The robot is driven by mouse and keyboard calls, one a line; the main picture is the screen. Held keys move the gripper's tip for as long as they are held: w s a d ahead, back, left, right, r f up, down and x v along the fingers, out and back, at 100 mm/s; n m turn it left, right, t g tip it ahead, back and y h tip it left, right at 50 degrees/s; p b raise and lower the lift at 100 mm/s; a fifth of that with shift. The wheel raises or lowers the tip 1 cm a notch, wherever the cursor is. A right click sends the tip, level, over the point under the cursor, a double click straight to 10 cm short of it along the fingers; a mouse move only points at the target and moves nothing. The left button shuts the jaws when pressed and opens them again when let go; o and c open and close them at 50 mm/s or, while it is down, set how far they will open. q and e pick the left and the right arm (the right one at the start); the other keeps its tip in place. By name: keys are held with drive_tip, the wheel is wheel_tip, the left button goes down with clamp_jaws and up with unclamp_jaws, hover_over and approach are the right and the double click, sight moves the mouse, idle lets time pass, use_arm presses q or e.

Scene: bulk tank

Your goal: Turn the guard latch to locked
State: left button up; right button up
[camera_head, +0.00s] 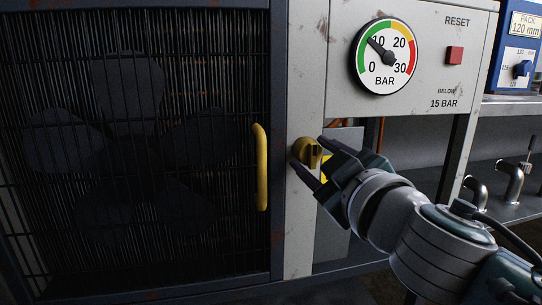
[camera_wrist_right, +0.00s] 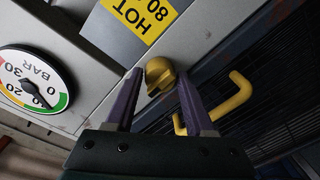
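The guard latch (camera_head: 307,152) is a small yellow knob on the pale post at the right of the dark guard door. It also shows in the right wrist view (camera_wrist_right: 159,73), between the tips of my right gripper. My right gripper (camera_head: 308,161) is open, with its two fingers on either side of the latch; I cannot tell whether either touches it. In the right wrist view the gripper (camera_wrist_right: 157,85) has a clear gap between its purple-grey fingers. The barred guard door (camera_head: 130,200) stands left of the latch and looks closed. My left gripper is not in view.
A yellow door handle (camera_head: 261,167) stands just left of the latch. A pressure gauge (camera_head: 387,57) and a red reset button (camera_head: 454,55) are on the panel above. Metal taps (camera_head: 513,180) stand at the right. A yellow HOT label (camera_wrist_right: 140,18) shows in the wrist view.

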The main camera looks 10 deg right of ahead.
clamp_jaws()
drive_tip(key=shift+n, duration=0.4)
drive_tip(key=n+p, duration=0.1)
drive_tip(key=n, duration=0.2)
drive_tip(key=shift+r, duration=0.15)
drive_tip(key=n+p, duration=0.2)
drive_tip(key=n, duration=0.5)
drive_tip(key=n+p, duration=0.1)
drive_tip(key=n, duration=0.2)
drive_tip(key=shift+g+h+p, duration=0.3)
drive_tip(key=shift+a+n+p, duration=0.1)
drive_tip(key=shift+n+p, duration=0.2)
drive_tip(key=shift+n, duration=1.5)
